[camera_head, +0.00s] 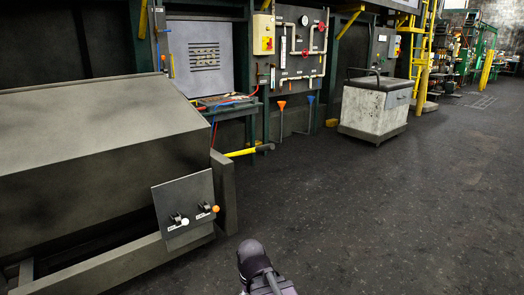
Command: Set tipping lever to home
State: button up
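A grey tilted panel (186,212) is at the lower left, on the front of a large grey machine. It carries two small levers side by side. The left lever has a white knob (185,222) and the right lever has an orange knob (215,209). Each has a small label too small to read, so I cannot tell which one is the tipping lever. A dark rounded part of my arm shows at the bottom centre, to the right of the panel and apart from it. My gripper's fingers are not in view.
The grey machine (90,150) with a sloped cover fills the left side, with a low beam (120,268) in front. A white wheeled bin (374,108) stands farther back. A yellow-ended bar (243,152) juts out beyond the machine. The dark floor (400,210) at right is clear.

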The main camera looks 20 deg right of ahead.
aim_at(271, 146)
jog(key=z, duration=0.05)
jog(key=i, duration=1)
jog(key=u, duration=0.05)
